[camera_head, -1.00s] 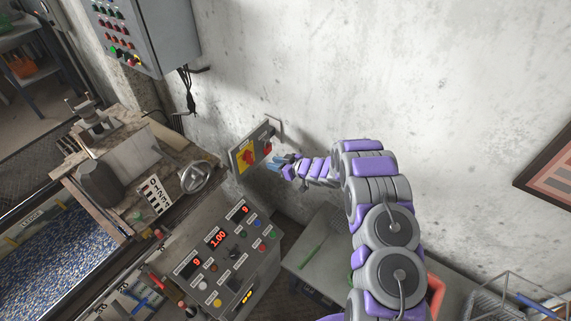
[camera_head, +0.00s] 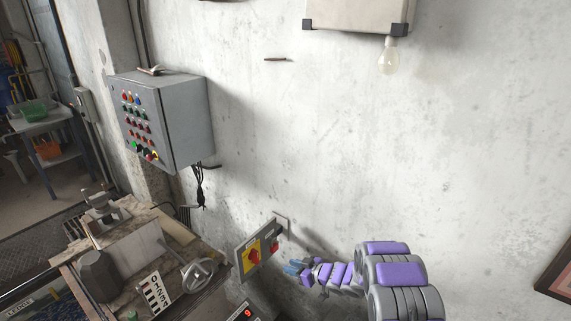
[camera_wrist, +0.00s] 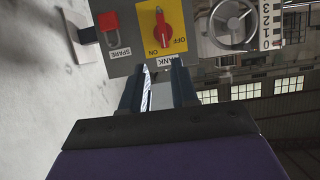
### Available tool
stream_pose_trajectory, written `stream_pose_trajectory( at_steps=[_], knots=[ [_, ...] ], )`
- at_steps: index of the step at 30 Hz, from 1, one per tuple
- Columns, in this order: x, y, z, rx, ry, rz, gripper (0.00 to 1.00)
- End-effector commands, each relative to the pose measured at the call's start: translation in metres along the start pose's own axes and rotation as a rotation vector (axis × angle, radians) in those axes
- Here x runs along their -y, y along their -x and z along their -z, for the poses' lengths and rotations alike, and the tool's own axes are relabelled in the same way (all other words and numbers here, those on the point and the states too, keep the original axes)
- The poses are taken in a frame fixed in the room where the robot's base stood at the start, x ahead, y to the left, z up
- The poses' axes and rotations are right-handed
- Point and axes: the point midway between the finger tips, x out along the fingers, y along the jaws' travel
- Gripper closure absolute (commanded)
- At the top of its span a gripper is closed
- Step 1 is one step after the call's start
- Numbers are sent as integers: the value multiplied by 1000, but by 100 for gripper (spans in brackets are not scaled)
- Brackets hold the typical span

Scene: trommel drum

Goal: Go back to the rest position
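My gripper (camera_head: 296,268) is at the end of my purple and grey arm, beside the grey switch box on the wall in the head view. In the wrist view its two dark fingers (camera_wrist: 160,88) are apart with a gap between them, and nothing is held. The switch box (camera_wrist: 128,66) lies just beyond the fingertips. It carries a red rotary knob (camera_wrist: 162,31) on a yellow plate marked OFF and ON, labelled TANK. A red padlock-like part (camera_wrist: 110,25) sits over a SPARE label. I cannot tell the exact gap to the box.
A grey control cabinet (camera_head: 185,120) with coloured buttons hangs on the wall at left. A bench with a handwheel (camera_head: 197,272) and number plate (camera_head: 155,294) stands at lower left. A light bulb (camera_head: 389,57) hangs at top right. The wall between is mostly bare.

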Motion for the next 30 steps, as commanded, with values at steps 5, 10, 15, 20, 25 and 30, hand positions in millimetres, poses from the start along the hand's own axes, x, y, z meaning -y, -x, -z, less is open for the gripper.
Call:
stream_pose_trajectory(
  at_steps=[5,10,15,20,25,30],
  knots=[
    [-28,18,19,72,28,-106,71],
    [-66,59,47,203,47,-287,71],
    [-90,112,73,334,32,-459,71],
    [-96,168,95,447,-11,-601,71],
    [-83,228,113,562,-85,-721,71],
    [-50,287,124,675,-183,-806,71]
  ],
)
